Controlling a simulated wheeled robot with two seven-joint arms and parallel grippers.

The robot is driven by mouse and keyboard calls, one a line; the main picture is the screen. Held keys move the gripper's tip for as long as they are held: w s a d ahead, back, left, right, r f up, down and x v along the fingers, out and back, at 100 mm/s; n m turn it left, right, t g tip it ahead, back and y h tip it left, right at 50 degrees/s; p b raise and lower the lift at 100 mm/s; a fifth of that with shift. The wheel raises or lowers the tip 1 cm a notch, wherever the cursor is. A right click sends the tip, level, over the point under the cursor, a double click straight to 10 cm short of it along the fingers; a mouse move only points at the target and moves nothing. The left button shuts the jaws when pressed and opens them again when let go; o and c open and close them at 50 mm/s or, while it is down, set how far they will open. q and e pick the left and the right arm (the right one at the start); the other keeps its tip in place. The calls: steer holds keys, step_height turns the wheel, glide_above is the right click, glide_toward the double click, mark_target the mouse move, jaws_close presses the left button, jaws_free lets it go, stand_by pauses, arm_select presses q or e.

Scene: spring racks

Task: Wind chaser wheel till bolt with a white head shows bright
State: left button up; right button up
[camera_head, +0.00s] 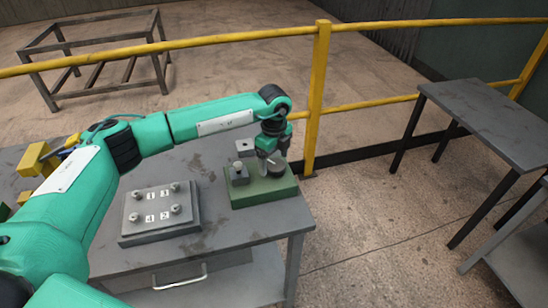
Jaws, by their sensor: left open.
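My left gripper (268,157) points down over a green block (262,192) near the table's right edge. It is open, its fingers at a dark round wheel (278,168) on top of that block. I cannot tell whether the fingers touch the wheel. A small grey block with a knob (238,174) stands on the green block's left part. A grey plate (160,225) to the left bears several upright bolts (175,209) beside white number labels. The bolt heads are small and pale grey; I cannot tell one that is white or bright. My right gripper is not in view.
The grey metal table (215,215) has a drawer handle (180,277) in front. Yellow items (35,160) stand at its left, partly behind my arm. A yellow railing (318,95) runs behind it. Another dark table (490,115) stands at the right, across open floor.

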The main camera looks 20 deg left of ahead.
arm_select(q)
steer(key=shift+f, duration=0.4)
steer(key=c, duration=1)
steer(key=shift+o, duration=0.2)
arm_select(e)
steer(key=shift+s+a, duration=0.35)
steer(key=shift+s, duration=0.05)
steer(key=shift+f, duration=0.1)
